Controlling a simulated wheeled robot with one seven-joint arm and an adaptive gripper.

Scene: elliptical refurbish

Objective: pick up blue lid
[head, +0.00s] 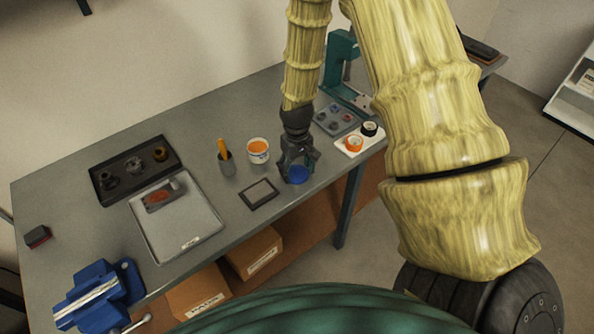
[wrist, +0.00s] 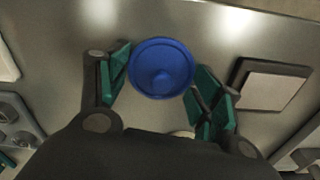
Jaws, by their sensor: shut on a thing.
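The blue lid (wrist: 162,68) is round with a raised centre. In the wrist view it sits between the two green-padded fingers of my gripper (wrist: 160,85). In the head view the lid (head: 297,175) shows at the fingertips of my gripper (head: 298,170), near the front edge of the grey workbench. My gripper is shut on the lid. I cannot tell whether the lid touches the bench or is just above it.
A white tub with orange contents (head: 258,151) and a grey cup with an orange handle (head: 226,160) stand left of my gripper. A dark-framed square pad (head: 259,193) lies close by on the left. A white tray with rolls (head: 356,141) is to the right.

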